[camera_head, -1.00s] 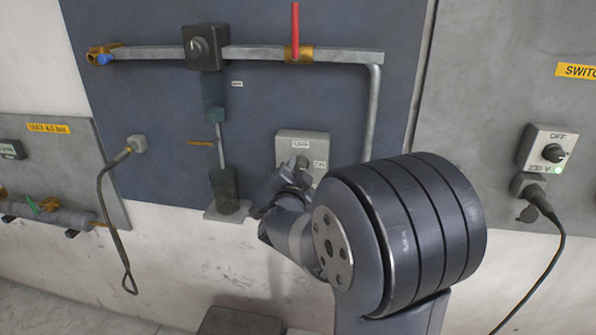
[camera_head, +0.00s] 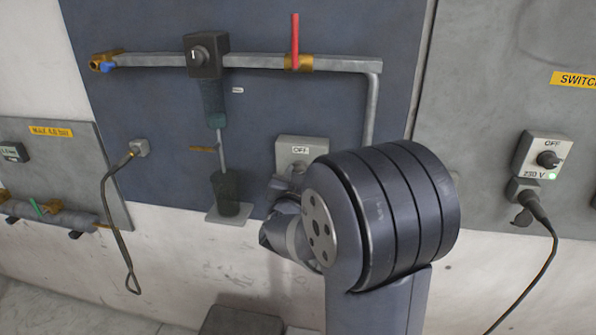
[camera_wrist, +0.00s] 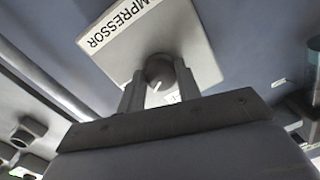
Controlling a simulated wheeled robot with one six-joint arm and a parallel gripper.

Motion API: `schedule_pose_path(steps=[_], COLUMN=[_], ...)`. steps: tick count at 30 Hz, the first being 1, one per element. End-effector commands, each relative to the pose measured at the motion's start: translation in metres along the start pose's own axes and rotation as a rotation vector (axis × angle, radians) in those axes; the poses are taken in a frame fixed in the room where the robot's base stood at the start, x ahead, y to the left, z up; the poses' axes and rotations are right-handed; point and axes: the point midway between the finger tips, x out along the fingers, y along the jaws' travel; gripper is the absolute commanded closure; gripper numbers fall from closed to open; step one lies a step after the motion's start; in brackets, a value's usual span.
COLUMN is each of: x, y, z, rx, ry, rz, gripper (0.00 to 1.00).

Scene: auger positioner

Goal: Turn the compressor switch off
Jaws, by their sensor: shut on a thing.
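The compressor switch is a light grey box (camera_head: 302,142) with an OFF label on the dark blue wall panel in the head view. In the wrist view its plate (camera_wrist: 185,35) shows tilted, with part of the COMPRESSOR label readable. Its round grey knob (camera_wrist: 159,68) has a white mark and sits between my fingers. My gripper (camera_wrist: 158,84) is shut on the knob, one finger on each side. In the head view my arm covers the lower part of the box and the knob, so the knob's setting cannot be told there.
A second OFF-labelled switch (camera_head: 543,155) with a plugged-in cable (camera_head: 548,250) is at the right. A cable (camera_head: 107,200) hangs at the left.

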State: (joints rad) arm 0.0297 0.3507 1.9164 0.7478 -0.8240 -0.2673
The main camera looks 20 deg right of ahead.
Motion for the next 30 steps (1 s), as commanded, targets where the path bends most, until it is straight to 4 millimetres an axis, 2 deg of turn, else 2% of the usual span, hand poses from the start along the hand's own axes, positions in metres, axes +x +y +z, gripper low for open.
schedule_pose_path(steps=[21, 30], x=[0.0002, 0.0003], y=[-0.0017, -0.0015], z=[-0.0044, -0.0041], rx=[-0.677, -0.91], ry=[-0.02, -0.027], rz=[0.02, 0.028], gripper=[0.91, 0.91])
